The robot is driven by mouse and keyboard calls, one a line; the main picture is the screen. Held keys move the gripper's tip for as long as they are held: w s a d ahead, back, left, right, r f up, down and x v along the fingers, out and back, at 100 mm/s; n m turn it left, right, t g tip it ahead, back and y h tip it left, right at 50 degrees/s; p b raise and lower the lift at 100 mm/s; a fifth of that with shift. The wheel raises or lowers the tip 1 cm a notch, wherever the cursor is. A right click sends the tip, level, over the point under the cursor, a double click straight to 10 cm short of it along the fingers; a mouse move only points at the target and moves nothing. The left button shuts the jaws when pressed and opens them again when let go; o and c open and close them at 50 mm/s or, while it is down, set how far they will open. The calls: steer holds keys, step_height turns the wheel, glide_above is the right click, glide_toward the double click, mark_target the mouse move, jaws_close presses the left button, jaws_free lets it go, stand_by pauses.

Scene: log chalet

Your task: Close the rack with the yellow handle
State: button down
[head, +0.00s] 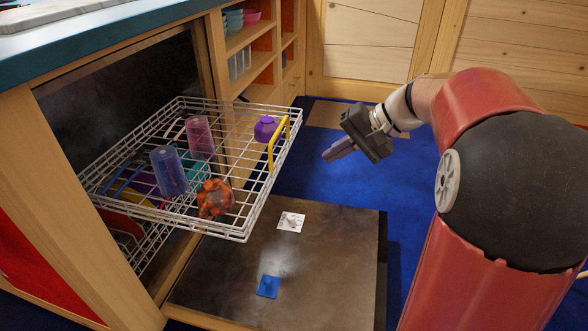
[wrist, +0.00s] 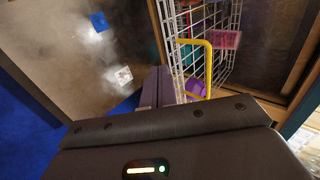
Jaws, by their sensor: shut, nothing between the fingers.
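The white wire rack (head: 247,228) is pulled out of the dishwasher at the left of the head view. Its yellow handle (head: 271,150) stands on the outer right side, and also shows in the wrist view (wrist: 209,68). My gripper (head: 328,156) is shut and empty, to the right of the handle and apart from it. In the wrist view the shut fingers (wrist: 155,85) point toward the rack, left of the handle. The rack holds a blue cup (head: 168,171), a pink cup (head: 199,137), a purple item (head: 265,129) and an orange patterned item (head: 215,199).
The open dishwasher door (head: 335,255) lies flat below the rack, with a white piece (head: 291,222) and a blue piece (head: 268,287) on it. A lower rack (head: 140,248) is partly hidden. Shelves (head: 248,75) stand behind.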

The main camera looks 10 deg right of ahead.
steer(key=b, duration=0.2)
glide_toward(272, 175)
steer(key=x, duration=0.3)
steer(key=f+x, duration=0.1)
steer(key=x, duration=0.1)
steer(key=shift+d, duration=0.3)
steer(key=shift+w+a, duration=0.2)
steer(key=shift+a, duration=0.35)
